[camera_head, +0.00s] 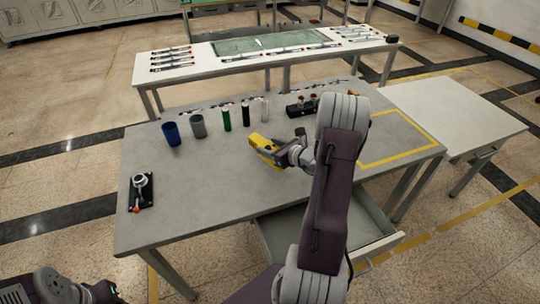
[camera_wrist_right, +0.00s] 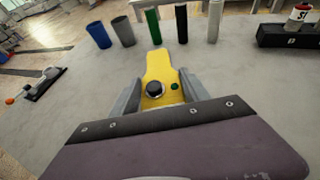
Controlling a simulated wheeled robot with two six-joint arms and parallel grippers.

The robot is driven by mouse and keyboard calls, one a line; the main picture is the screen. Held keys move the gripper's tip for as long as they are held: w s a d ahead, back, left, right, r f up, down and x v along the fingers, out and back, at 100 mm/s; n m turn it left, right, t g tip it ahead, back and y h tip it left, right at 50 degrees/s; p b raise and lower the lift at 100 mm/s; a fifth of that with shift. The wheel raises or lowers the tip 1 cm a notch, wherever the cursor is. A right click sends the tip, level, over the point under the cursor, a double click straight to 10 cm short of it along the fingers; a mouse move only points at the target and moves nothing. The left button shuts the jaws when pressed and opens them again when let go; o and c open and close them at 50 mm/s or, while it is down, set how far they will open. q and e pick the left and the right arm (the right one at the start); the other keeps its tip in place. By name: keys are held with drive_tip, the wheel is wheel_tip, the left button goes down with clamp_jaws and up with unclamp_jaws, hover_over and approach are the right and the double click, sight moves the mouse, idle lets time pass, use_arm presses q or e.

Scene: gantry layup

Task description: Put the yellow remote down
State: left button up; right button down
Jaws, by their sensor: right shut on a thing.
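The yellow remote (camera_head: 262,144) is in my right gripper (camera_head: 278,153), over the middle of the grey table (camera_head: 215,185). In the right wrist view, the remote (camera_wrist_right: 160,70) lies between the two grey fingers of my right gripper (camera_wrist_right: 157,92), which are shut on it. A black knob and a green button show on its face. I cannot tell whether its underside touches the table. The left gripper (camera_head: 100,292) is at the bottom left corner of the head view, only partly in frame, and its jaws are unclear.
A blue cup (camera_head: 171,134), a grey cup (camera_head: 198,126) and several upright cylinders (camera_head: 226,120) stand behind the remote. A black holder (camera_head: 302,108) is at the back right. A black stand (camera_head: 141,191) is at left. A yellow outlined area (camera_head: 400,140) is at right. An open drawer (camera_head: 375,240) juts out in front.

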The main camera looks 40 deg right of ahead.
wheel_tip(320, 180, down, 4)
drive_tip(key=shift+a+r, duration=0.1)
drive_tip(key=shift+r, duration=0.05)
drive_tip(key=shift+f, duration=0.2)
drive_tip(key=shift+b, duration=0.3)
drive_tip(key=shift+f, duration=0.15)
drive_tip(key=c, duration=0.5)
unclamp_jaws()
